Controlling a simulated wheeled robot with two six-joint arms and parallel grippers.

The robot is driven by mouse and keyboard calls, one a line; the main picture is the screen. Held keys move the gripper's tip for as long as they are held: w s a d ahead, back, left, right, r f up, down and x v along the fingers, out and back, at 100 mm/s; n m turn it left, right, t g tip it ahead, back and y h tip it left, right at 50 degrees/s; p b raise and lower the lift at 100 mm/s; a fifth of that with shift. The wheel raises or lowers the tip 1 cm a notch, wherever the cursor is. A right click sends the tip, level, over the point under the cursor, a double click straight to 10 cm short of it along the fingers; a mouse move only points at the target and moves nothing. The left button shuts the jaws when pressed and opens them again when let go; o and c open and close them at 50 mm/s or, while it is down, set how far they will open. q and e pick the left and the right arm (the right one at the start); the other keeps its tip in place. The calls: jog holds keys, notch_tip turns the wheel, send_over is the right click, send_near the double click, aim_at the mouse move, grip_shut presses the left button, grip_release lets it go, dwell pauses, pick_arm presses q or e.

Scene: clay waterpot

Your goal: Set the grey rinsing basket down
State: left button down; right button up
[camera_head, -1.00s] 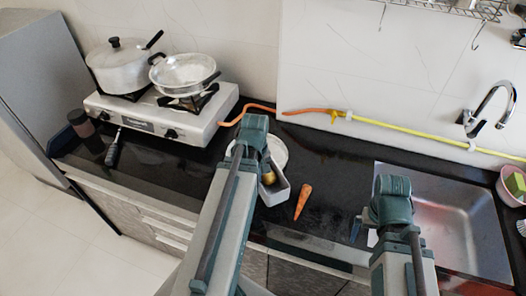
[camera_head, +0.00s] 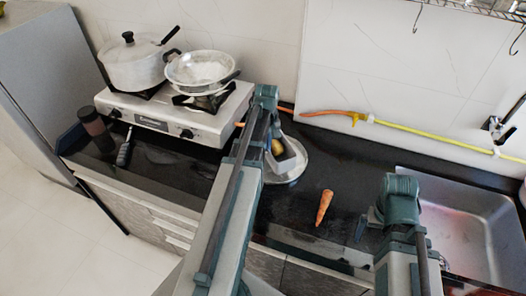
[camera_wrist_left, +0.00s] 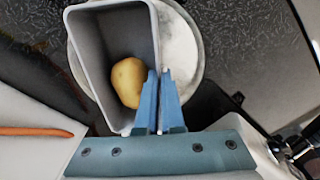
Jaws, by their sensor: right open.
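The grey rinsing basket (camera_head: 291,163) is an open, deep container with a potato (camera_wrist_left: 128,82) inside. In the left wrist view the basket (camera_wrist_left: 88,45) is tilted in the picture and overlaps a round white plate (camera_wrist_left: 182,45). My left gripper (camera_wrist_left: 160,100) is shut on the basket's wall, one finger inside and one outside. In the head view the basket is in front of the plate (camera_head: 299,172); whether it touches the plate or the counter, I cannot tell. My right gripper (camera_head: 365,225) is open and empty, left of the sink.
A carrot (camera_head: 324,207) lies on the dark counter (camera_head: 345,165). A white stove (camera_head: 215,130) with a lidded pot (camera_head: 135,68) and a pan (camera_head: 200,70) stands to the left. The sink (camera_head: 470,225) is at the right. A yellow hose (camera_head: 430,135) runs along the wall.

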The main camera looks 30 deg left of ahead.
pick_arm(q)
jog(key=shift+w+a+f, duration=0.1)
jog(key=shift+w+a, duration=0.15)
jog(key=shift+w, duration=0.1)
jog(key=shift+d+f+b, duration=0.15)
jog(key=shift+d+b, duration=0.15)
jog(key=shift+d, duration=0.15)
notch_tip(320, 180, down, 3)
jog(key=b, duration=0.2)
jog(key=shift+b, duration=0.4)
pick_arm(e)
notch_tip(320, 180, down, 4)
jog(key=shift+r, duration=0.25)
pick_arm(q)
jog(key=shift+s+a+f, duration=0.1)
jog(key=shift+a+f, duration=0.05)
pick_arm(e)
jog(key=shift+f, duration=0.2)
jog(key=shift+s+r, duration=0.1)
pick_arm(q)
jog(key=shift+d, duration=0.2)
pick_arm(e)
jog(key=shift+d, duration=0.1)
